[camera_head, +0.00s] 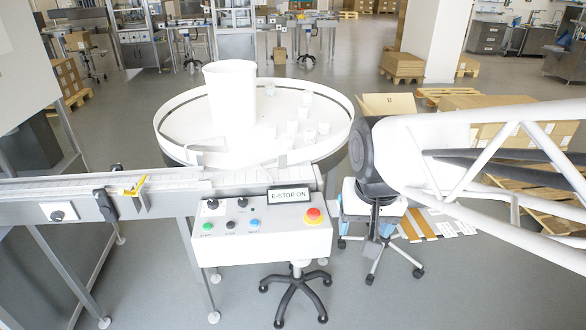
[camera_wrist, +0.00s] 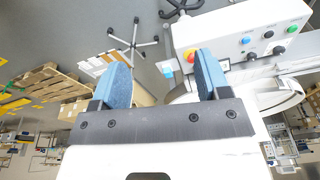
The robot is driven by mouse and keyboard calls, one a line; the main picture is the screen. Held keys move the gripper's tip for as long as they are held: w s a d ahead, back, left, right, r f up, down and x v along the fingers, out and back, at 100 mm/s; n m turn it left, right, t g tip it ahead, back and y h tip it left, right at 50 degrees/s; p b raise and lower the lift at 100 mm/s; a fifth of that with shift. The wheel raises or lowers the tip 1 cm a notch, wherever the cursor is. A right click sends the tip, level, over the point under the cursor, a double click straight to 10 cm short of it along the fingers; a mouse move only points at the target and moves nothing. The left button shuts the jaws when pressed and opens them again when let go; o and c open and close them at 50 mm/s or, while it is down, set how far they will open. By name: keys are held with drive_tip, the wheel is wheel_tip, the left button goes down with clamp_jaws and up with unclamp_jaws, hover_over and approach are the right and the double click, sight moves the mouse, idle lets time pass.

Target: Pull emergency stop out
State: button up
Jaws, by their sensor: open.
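The emergency stop is a red knob on a yellow base (camera_head: 314,215), on the right end of the white control box (camera_head: 262,243). A small sign above it reads "E-STOP ON" (camera_head: 289,195). In the wrist view the red knob (camera_wrist: 189,54) shows just left of the right blue finger, which covers part of it, and the control box (camera_wrist: 235,28) is at upper right. My gripper (camera_wrist: 162,62) is open, with nothing between its blue fingers. It appears apart from the knob. In the head view my arm is at right; I cannot make out the fingers there.
Green, black and blue buttons and black switches (camera_head: 212,204) sit left of the knob. A conveyor (camera_head: 100,190) and round white turntable (camera_head: 180,150) stand behind the box. A wheeled stool (camera_head: 383,240) is right of it. Boxes and pallets (camera_head: 490,103) lie far right.

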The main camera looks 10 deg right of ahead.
drive_tip(key=w+a+f+m+g, duration=0.1)
drive_tip(key=w+f+m, duration=0.1)
drive_tip(key=w, duration=0.6)
drive_tip(key=w+a+f+m, duration=0.1)
drive_tip(key=w+f+m, duration=0.15)
drive_tip(key=w, duration=0.55)
drive_tip(key=m+g, duration=0.1)
drive_tip(key=m, duration=0.1)
hover_over(313, 211)
drive_tip(key=f, duration=0.8)
drive_tip(key=shift+s+d+f, duration=0.1)
drive_tip(key=shift+s+f, duration=0.15)
drive_tip(key=shift+w+f+m, duration=0.25)
drive_tip(key=shift+w, duration=0.05)
drive_tip(key=shift+f, duration=0.1)
drive_tip(key=shift+f, duration=3.85)
